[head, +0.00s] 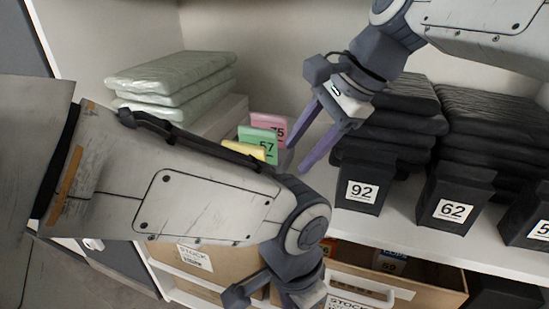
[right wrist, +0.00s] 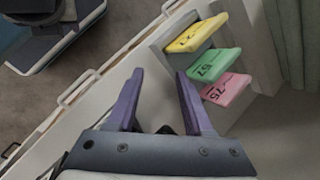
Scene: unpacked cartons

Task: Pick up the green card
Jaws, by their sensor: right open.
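The green card (head: 257,143), marked 57, stands between a pink card (head: 269,124) marked 75 and a yellow card (head: 246,151) on the shelf. In the right wrist view the green card (right wrist: 210,67) is in the middle of the row, with the yellow card (right wrist: 195,36) and the pink card (right wrist: 227,89) on either side. My right gripper (head: 297,157) is open and empty, with purple fingers, just to the right of the cards. In the right wrist view its fingers (right wrist: 158,75) point toward the side of the row. My left arm hides the lower part of the cards in the head view; the left fingertips are not clear.
Folded pale packs (head: 170,80) are stacked at the back left. Black packs (head: 400,110) and black boxes marked 92 (head: 361,183) and 62 (head: 455,200) stand at the right. Cardboard bins (head: 430,285) sit below the shelf (head: 400,235).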

